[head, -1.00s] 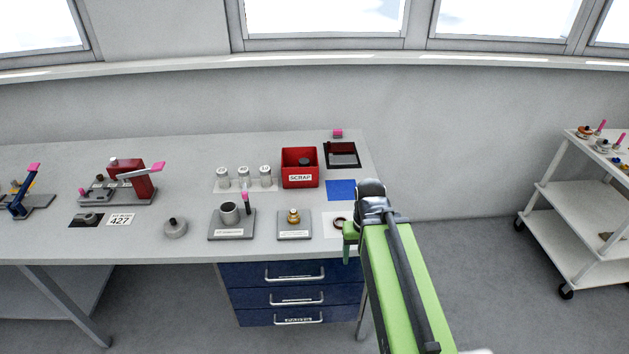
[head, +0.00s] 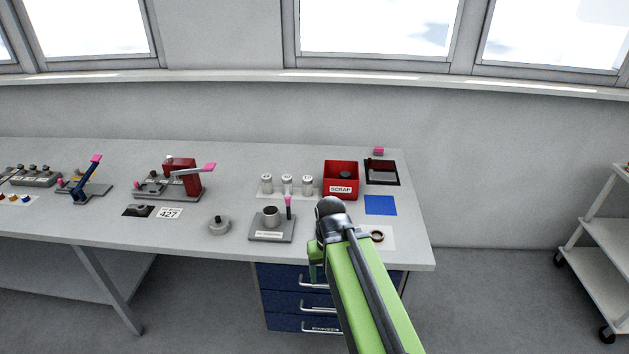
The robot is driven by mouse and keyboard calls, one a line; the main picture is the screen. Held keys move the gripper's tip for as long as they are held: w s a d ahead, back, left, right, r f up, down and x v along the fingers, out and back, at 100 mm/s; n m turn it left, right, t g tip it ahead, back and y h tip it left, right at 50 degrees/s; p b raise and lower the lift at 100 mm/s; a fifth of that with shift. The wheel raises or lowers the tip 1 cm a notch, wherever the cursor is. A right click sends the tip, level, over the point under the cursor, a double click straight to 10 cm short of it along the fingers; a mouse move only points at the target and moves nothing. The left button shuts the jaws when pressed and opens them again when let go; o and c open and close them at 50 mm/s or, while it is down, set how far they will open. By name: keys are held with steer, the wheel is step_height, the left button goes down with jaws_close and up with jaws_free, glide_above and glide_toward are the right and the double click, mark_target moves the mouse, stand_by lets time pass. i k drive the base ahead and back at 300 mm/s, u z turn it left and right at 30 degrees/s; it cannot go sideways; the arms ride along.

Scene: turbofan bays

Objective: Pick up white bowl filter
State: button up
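No part is clearly marked as the white bowl filter. Several small whitish cylinders with grey tops stand in a row on a pale strip at the back of the bench, among them a left one (head: 266,184), a middle one (head: 287,184) and a right one (head: 307,185). A whitish cup (head: 270,216) sits on a grey labelled stand in front of them. My gripper (head: 328,212) is at the end of my green arm, over the bench front, right of the cup and apart from the cylinders. Its fingers cannot be made out.
A red SCRAP box (head: 341,180) stands right of the cylinders, near a blue mat (head: 380,205) and a dark tray (head: 382,172). A pink-tipped post (head: 289,207) rises by the cup. A red press (head: 182,178) stands left. A white cart (head: 607,236) is at far right.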

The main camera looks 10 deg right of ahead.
mark_target(308, 181)
steer(key=z, duration=0.1)
steer(key=i, duration=1.6)
steer(key=u, duration=0.05)
steer(key=k, duration=0.35)
